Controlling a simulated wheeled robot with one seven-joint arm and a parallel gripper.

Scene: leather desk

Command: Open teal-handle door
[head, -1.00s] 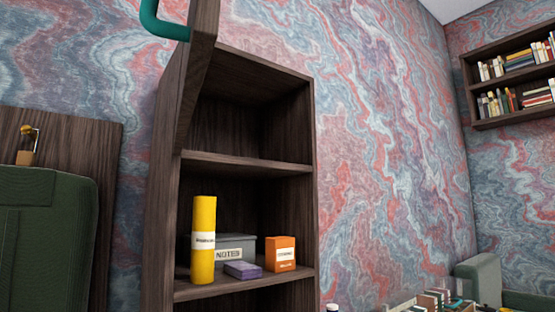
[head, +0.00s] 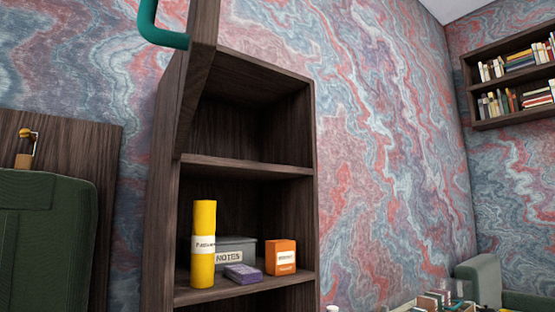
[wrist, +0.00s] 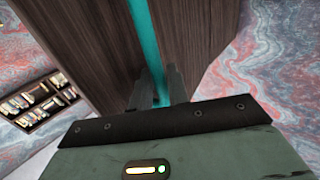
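The dark wooden door (head: 196,85) stands swung out from the left side of a tall cabinet (head: 165,200), seen nearly edge-on in the head view. Its teal handle (head: 163,38) is on the door's outer face at the top left; its upper part is out of frame. In the wrist view the teal handle (wrist: 145,35) runs down between the two dark fingers of my gripper (wrist: 158,95). The fingers lie close on both sides of it and look shut on it. My gripper is not in the head view.
The open shelves hold a yellow tube (head: 203,240), a grey notes box (head: 236,252), a purple box (head: 243,273) and an orange box (head: 281,257). A green chair (head: 45,245) stands at left. A bookshelf (head: 467,95) hangs on the right wall.

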